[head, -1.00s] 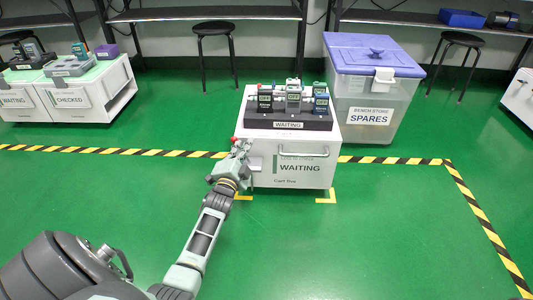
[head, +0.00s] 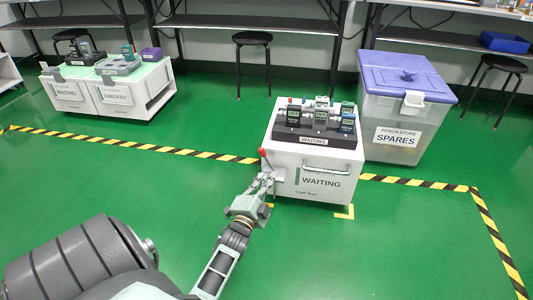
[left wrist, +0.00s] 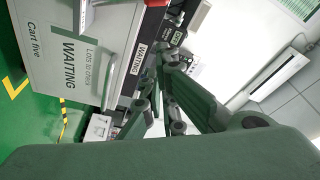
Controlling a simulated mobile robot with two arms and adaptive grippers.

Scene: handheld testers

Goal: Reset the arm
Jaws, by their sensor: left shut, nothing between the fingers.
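My left gripper (head: 268,178) is shut and empty in the head view, in front of the left edge of the white cart (head: 340,192) labelled WAITING. Whether it touches the cart I cannot tell. Its dark fingers (left wrist: 172,58) also show in the left wrist view, close together, with the cart's front (left wrist: 60,50) appearing sideways beyond them. On the cart top, a dark rack (head: 290,135) holds several handheld testers (head: 320,117). A small red-tipped item (head: 263,153) shows just above the gripper; what it belongs to is unclear. My right gripper is out of view.
A clear bin with a purple lid (head: 410,75), labelled SPARES, stands right of the cart. A white double cabinet (head: 120,95) stands at the back left. Black stools (head: 252,38) stand behind. Yellow-black tape (head: 130,145) crosses the open green floor.

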